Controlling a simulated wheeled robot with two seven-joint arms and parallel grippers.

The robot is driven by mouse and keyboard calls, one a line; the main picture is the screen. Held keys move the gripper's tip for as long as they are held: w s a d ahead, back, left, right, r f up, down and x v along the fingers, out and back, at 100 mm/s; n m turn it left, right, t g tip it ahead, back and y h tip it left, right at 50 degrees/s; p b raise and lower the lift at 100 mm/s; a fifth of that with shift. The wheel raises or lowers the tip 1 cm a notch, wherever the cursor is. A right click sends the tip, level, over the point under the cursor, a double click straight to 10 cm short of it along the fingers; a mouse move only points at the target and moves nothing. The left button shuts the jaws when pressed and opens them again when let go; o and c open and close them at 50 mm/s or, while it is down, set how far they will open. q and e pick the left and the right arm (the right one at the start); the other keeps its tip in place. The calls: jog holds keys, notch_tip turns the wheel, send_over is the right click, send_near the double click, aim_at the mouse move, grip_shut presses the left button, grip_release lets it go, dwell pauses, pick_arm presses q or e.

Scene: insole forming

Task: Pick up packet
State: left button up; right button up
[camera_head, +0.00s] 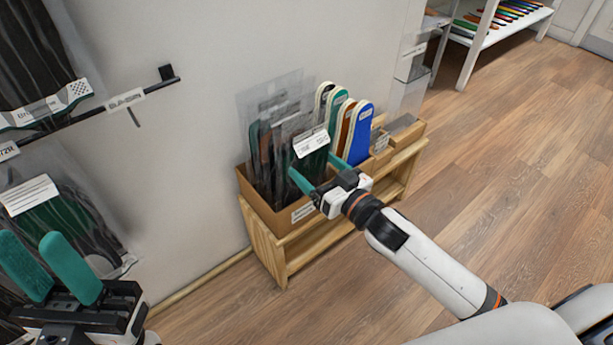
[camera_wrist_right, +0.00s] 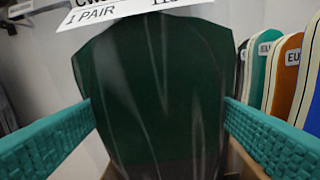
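A clear packet with dark green contents and a white label (camera_head: 311,142) stands in a cardboard box (camera_head: 288,217) among other packets. In the right wrist view the dark packet (camera_wrist_right: 155,95) fills the middle, with its "1 PAIR" label at the top. My right gripper (camera_head: 317,172) is open at the packet's front, its teal fingers (camera_wrist_right: 160,115) spread to the packet's left and right sides. I cannot tell whether they touch it. My left gripper (camera_head: 42,243) is open and empty at the lower left, in front of hanging packets.
The box stands on a low wooden shelf (camera_head: 268,250) against the wall. Coloured insoles (camera_head: 359,135) stand right of the packets. A black rail (camera_head: 90,112) and a hanging packet (camera_head: 40,205) are at left. The wooden floor (camera_head: 510,170) at right is clear.

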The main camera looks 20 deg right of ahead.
jog(key=c, duration=0.3)
jog(key=shift+r, duration=0.1)
